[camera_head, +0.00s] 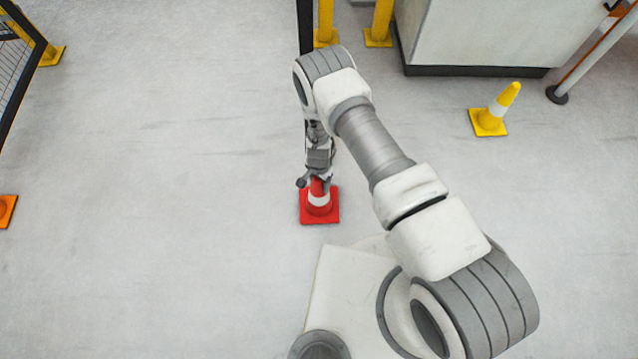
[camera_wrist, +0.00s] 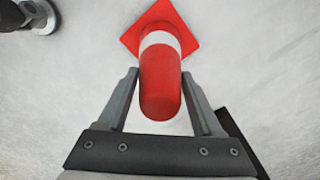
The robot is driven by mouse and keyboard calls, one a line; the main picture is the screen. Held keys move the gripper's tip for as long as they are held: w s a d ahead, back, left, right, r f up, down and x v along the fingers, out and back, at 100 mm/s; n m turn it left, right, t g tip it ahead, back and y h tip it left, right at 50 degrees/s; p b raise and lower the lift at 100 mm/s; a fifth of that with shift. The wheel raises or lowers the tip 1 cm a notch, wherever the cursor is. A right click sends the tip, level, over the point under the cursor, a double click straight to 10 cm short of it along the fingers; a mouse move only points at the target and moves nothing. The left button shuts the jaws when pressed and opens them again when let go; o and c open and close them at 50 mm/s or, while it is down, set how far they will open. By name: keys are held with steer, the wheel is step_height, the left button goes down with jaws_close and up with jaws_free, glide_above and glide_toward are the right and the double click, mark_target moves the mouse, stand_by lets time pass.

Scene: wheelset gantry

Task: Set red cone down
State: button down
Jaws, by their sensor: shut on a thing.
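The red cone (camera_head: 319,209) with a white band and square red base is below my arm in the head view, just ahead of my base. It appears upright; I cannot tell whether its base touches the floor. My gripper (camera_head: 318,180) is at the cone's upper part, shut on it. In the wrist view, the red cone (camera_wrist: 161,80) has its rounded tip toward the camera. The two fingers of my gripper (camera_wrist: 160,95) stand on either side of the tip. The cone's far base corner is cut off by the frame's top edge.
A yellow cone (camera_head: 490,115) with a white band stands on the floor at right. A large pale cabinet (camera_head: 480,35) and yellow posts (camera_head: 380,20) stand at the back. An orange base (camera_head: 6,210) shows at the left edge, below a mesh fence (camera_head: 18,60). The floor left of the red cone is clear.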

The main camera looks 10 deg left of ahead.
steer(key=shift+f, duration=0.45)
steer(key=shift+f, duration=0.1)
steer(key=shift+c, duration=0.2)
jaws_free()
